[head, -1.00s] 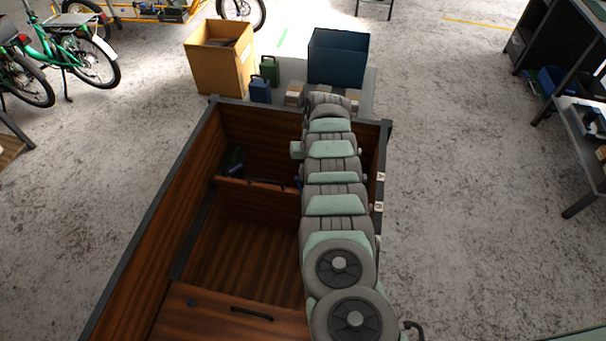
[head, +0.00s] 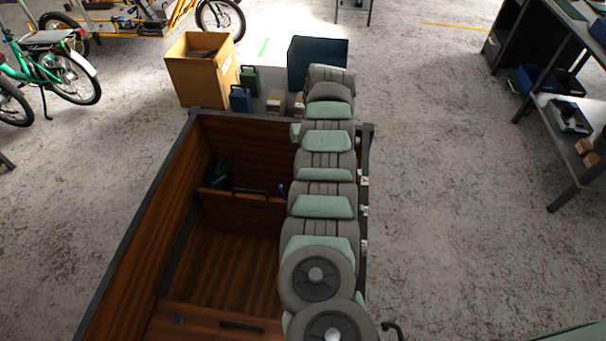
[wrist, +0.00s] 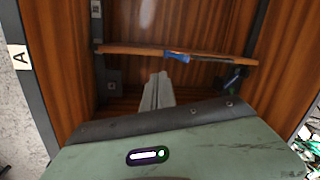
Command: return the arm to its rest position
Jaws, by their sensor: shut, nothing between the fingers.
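My gripper (wrist: 157,92) shows in the wrist view as two pale grey fingers shut together, with nothing between them. It is over the wood-lined cargo box, pointing towards the wooden divider (wrist: 200,54). A small blue item (wrist: 177,57) is at the divider's edge beyond the fingertips. In the head view my jointed arm stretches along the right side of the cargo box (head: 135,220) and hides my gripper. The arm also covers part of the box's right wall.
A dark object (head: 217,172) lies in the box's far compartment. Beyond the box stand a cardboard box (head: 190,85), a dark blue bin (head: 300,62), two canisters and small cartons. A workbench (head: 555,115) is at the right. The floor between the box and workbench is clear.

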